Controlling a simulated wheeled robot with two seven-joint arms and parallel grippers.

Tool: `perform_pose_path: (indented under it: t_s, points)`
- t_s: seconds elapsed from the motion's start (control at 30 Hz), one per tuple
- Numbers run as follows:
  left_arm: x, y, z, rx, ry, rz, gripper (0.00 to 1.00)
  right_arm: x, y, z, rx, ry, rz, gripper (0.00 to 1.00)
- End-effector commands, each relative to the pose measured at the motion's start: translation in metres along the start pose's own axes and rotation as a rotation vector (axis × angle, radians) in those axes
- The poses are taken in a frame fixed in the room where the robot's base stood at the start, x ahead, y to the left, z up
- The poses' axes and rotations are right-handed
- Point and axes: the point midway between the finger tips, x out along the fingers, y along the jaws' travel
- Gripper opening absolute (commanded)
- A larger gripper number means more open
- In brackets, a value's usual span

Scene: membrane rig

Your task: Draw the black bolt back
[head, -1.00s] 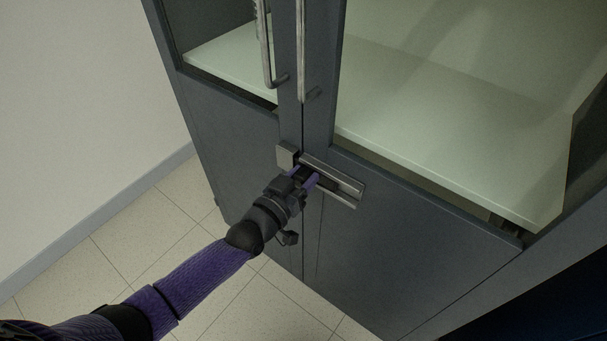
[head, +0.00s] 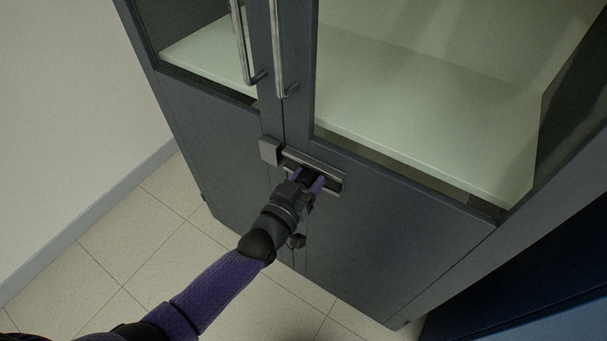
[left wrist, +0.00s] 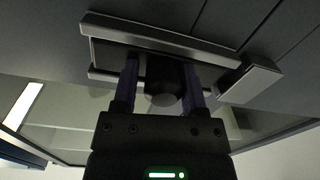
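The black bolt (left wrist: 164,84) shows its dark round knob between my fingers in the left wrist view. It sits in a grey metal rail (head: 318,162) fixed across the cabinet's right door. My left gripper (head: 314,181) is at the rail, and its purple fingers also show in the left wrist view (left wrist: 161,84), one on each side of the knob and close against it. A grey keeper block (head: 268,151) on the left door stands apart from my fingers. The bolt's bar is mostly hidden by the gripper and rail. My right gripper is out of view.
The grey cabinet has two upright metal handles (head: 278,60) above the rail and a pale shelf (head: 420,115) behind the door panes. A small dark fitting (head: 298,241) is below my gripper. Tiled floor (head: 110,240) is clear at the left.

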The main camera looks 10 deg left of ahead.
Motion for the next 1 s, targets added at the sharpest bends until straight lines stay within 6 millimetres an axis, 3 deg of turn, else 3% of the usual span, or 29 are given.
perform_pose_path:
  t_s: [0.03,0.13,0.47,0.8,1.0]
  points:
    - [0.000,0.001,0.001,-0.001,-0.001,0.001,0.63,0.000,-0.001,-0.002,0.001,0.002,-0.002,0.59]
    - [0.000,0.000,0.000,-0.001,-0.001,0.001,0.81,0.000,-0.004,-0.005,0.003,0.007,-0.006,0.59]
    - [-0.005,-0.001,-0.001,0.000,-0.002,-0.001,0.81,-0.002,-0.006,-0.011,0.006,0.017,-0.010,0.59]
    - [-0.074,0.000,-0.002,0.000,-0.004,0.000,0.81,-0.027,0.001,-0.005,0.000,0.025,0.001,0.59]
    - [-0.098,0.000,0.000,-0.001,-0.002,0.001,0.81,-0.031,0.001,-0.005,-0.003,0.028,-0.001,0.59]
